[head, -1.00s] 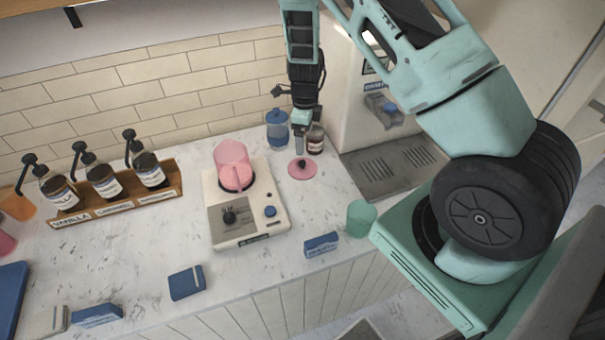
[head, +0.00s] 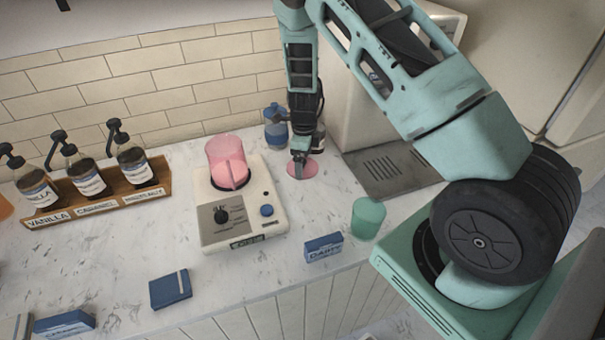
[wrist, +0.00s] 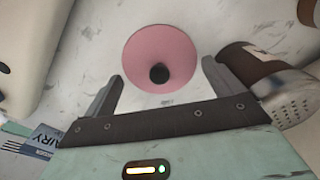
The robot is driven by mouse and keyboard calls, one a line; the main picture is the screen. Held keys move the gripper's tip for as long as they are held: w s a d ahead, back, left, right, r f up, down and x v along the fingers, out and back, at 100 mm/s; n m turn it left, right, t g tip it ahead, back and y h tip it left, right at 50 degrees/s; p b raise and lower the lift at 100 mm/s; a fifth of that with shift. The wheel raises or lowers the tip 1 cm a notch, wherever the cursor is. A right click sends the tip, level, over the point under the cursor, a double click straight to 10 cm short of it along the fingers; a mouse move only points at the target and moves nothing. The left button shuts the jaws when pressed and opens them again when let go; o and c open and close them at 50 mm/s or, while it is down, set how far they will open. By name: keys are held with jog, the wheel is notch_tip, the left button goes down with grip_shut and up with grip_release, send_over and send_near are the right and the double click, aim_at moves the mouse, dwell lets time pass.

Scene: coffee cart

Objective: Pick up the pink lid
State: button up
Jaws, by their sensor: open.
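The pink lid (head: 303,168) is a round pink disc lying on the marble counter, right of the blender base.
A dark jar (wrist: 248,65) stands close beside the right finger in the wrist view. A blue container (head: 276,128) stands behind the lid. The blender (head: 245,215) with a pink cup is to the left. A green cup (head: 368,217) and a blue box (head: 324,247) are nearer the front edge.

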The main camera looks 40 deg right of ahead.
jog(key=shift+f, duration=0.45)
jog(key=shift+r, duration=0.1)
jog(key=c, duration=0.6)
